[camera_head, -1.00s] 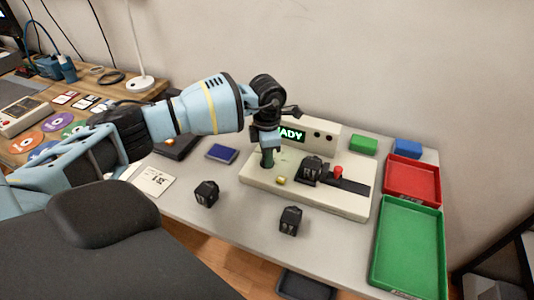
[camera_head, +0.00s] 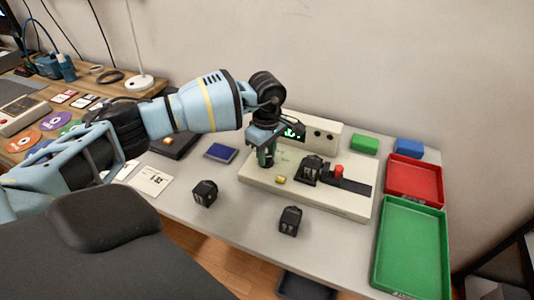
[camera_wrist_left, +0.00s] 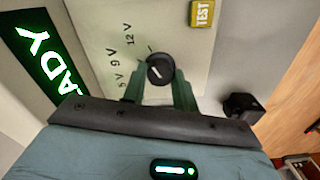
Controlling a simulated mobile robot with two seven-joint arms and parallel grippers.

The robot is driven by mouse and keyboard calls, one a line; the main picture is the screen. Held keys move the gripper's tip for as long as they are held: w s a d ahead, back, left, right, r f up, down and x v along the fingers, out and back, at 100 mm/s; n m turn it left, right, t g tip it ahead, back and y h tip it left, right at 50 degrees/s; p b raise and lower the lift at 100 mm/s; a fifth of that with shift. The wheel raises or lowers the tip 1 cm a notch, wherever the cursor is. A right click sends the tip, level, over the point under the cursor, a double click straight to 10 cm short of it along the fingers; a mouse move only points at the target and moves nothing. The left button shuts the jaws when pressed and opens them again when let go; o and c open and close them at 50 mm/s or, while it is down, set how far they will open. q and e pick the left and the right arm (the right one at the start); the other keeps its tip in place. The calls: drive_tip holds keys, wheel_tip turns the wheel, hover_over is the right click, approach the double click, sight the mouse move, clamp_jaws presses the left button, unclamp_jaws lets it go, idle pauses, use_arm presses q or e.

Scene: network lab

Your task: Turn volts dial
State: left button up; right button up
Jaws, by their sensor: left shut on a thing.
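The volts dial (camera_wrist_left: 160,70) is a round black knob with a white pointer line, on the cream test panel (camera_head: 340,204). In the left wrist view, marks 5 V, 9 V and 12 V lie to the left of the knob. My left gripper (camera_wrist_left: 160,84) has its green fingers on either side of the dial, shut on it. In the head view the left gripper (camera_head: 266,160) points down at the panel's left part and hides the dial. My right gripper is not in view.
A yellow TEST button (camera_wrist_left: 202,13) is near the dial. A black adapter (camera_head: 312,168) sits on the panel beside a red knob (camera_head: 338,171). Two black adapters (camera_head: 204,193) (camera_head: 290,220) stand in front. Red (camera_head: 413,202) and green (camera_head: 379,270) trays are at right.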

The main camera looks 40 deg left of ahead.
sight(267, 157)
use_arm(q)
drive_tip(key=shift+r+m, duration=0.1)
drive_tip(key=shift+m, duration=0.7)
drive_tip(key=o, duration=1)
drive_tip(key=shift+c, duration=0.2)
drive_tip(key=shift+r, duration=3.9)
drive_tip(key=shift+f, duration=0.1)
